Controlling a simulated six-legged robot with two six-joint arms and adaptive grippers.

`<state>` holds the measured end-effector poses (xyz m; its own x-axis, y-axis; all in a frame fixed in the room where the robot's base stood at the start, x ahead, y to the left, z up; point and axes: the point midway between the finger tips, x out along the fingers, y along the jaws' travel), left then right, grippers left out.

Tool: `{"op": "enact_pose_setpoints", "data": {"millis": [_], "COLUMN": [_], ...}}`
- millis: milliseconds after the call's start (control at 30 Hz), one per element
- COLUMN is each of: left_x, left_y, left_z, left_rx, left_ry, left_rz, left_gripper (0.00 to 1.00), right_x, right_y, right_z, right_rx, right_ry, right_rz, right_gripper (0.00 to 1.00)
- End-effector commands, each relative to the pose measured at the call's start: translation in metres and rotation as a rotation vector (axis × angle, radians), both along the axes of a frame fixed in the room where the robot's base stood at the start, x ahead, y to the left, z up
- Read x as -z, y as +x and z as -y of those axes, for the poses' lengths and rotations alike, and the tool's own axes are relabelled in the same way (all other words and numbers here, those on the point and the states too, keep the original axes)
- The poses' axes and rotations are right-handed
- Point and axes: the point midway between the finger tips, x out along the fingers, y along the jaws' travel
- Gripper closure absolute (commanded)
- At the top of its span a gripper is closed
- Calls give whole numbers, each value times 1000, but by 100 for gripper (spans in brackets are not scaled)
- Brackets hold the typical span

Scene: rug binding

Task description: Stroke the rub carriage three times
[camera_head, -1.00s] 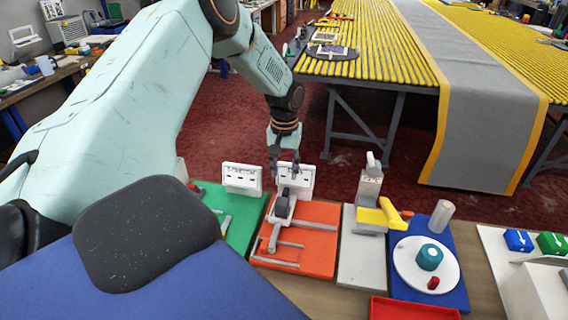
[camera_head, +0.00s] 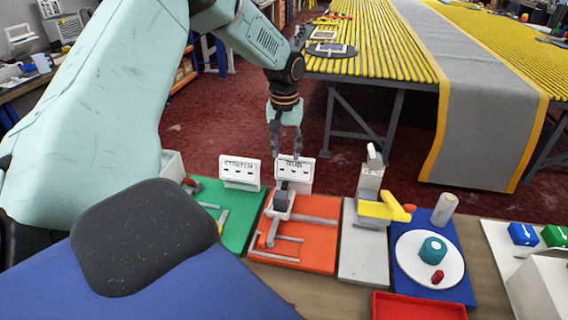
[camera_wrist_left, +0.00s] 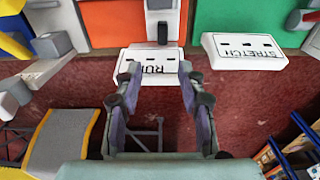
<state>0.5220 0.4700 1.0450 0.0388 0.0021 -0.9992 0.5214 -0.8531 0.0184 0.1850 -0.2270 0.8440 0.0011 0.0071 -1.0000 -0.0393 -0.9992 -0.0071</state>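The rub carriage (camera_head: 280,205) is a pale block with a dark grey upright handle, on rails at the far end of the orange board (camera_head: 318,235). Behind it stands a white sign (camera_head: 294,173) reading RUB. My left gripper (camera_head: 286,150) hangs pointing down, above the sign and apart from the carriage. In the left wrist view my left gripper (camera_wrist_left: 161,72) is open and empty, its fingers in front of the RUB sign (camera_wrist_left: 143,68). The carriage handle (camera_wrist_left: 161,22) shows beyond the fingertips there. My right gripper is not in view.
A green board (camera_head: 240,212) with a STRETCH sign (camera_head: 240,172) is on the left. A grey board (camera_head: 362,255) with a yellow lever (camera_head: 384,207) and a blue board (camera_head: 450,287) with a white disc are on the right. A red tray (camera_head: 420,308) sits in front.

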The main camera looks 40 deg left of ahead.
Motion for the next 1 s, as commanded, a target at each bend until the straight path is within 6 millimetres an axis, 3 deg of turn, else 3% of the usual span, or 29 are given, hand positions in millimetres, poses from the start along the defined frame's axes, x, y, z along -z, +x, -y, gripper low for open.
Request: {"op": "enact_pose_setpoints", "data": {"millis": [33,100,333,633,1000], "left_x": [18,25,40,46,101], "left_y": [2,4,3,-9,-9], "left_z": [0,1,1,2,2], "left_rx": [1,2,4,-1,-1], "left_ry": [-1,0,-1,-2,-1], "left_rz": [8,17,14,-40,-40], "left_gripper": [60,60,60,60,60], "right_x": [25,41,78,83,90], "right_y": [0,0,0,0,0], "right_z": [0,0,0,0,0], "right_rx": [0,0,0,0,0], "right_ry": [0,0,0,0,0], "right_rz": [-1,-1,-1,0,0], "right_gripper": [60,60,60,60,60]}}
